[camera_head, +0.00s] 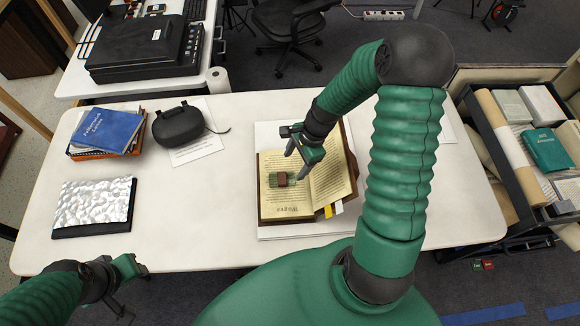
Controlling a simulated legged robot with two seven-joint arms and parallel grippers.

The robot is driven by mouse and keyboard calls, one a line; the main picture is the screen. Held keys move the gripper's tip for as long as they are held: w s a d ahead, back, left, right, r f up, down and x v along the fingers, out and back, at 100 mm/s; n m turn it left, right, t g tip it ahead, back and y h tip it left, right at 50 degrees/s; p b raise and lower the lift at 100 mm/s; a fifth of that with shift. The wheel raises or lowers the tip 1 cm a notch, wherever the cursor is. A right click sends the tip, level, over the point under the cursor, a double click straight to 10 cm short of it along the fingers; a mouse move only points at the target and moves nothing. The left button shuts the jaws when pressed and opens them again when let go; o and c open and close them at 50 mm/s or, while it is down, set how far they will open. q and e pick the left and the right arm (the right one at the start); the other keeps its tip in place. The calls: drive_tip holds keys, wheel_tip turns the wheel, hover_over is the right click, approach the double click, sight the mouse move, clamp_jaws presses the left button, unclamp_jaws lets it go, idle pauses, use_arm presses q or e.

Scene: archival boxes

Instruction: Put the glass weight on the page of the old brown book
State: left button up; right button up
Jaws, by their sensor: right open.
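The old brown book (325,184) lies open on a white sheet on the table, with printed pages and a dark brown cover edge. The glass weight (283,179), a small greenish piece with a brown middle, lies on the book's left page. My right gripper (295,165) is open over that page, its fingers pointing down just above and beside the weight. It appears apart from the weight, though the exact height is hard to tell. My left gripper (136,292) hangs at the table's front left, fingers apart and empty.
On the white table (200,225) are a blue book on a stack (107,130), a black case (180,125) and a silvery crinkled book (95,205). Coloured tabs (334,209) stick out of the brown book. A cart of boxes (530,150) stands right. The table's left-middle is clear.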

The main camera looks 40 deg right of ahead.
use_arm(q)
drive_tip(key=shift+a+f+b, duration=0.25)
drive_tip(key=shift+f+b, duration=0.1)
drive_tip(key=shift+f, duration=0.1)
use_arm(e)
drive_tip(key=s+a+r+n+h, duration=0.1)
drive_tip(key=s+a+r+n, duration=0.1)
drive_tip(key=n, duration=0.4)
drive_tip(key=s+a+r+n+h, duration=0.1)
drive_tip(key=s+a+r+n, duration=0.1)
drive_tip(key=a+r+n, duration=0.2)
drive_tip(key=s+a+r+n+t, duration=0.1)
drive_tip(key=a+n, duration=0.4)
drive_tip(key=n, duration=0.5)
wheel_tip(320, 180, up, 2)
drive_tip(key=shift+s+h, duration=0.4)
drive_tip(key=shift+s, duration=0.25)
use_arm(q)
drive_tip(key=shift+d+r, duration=0.1)
drive_tip(key=shift+d, duration=0.2)
use_arm(e)
drive_tip(key=shift+d, duration=0.35)
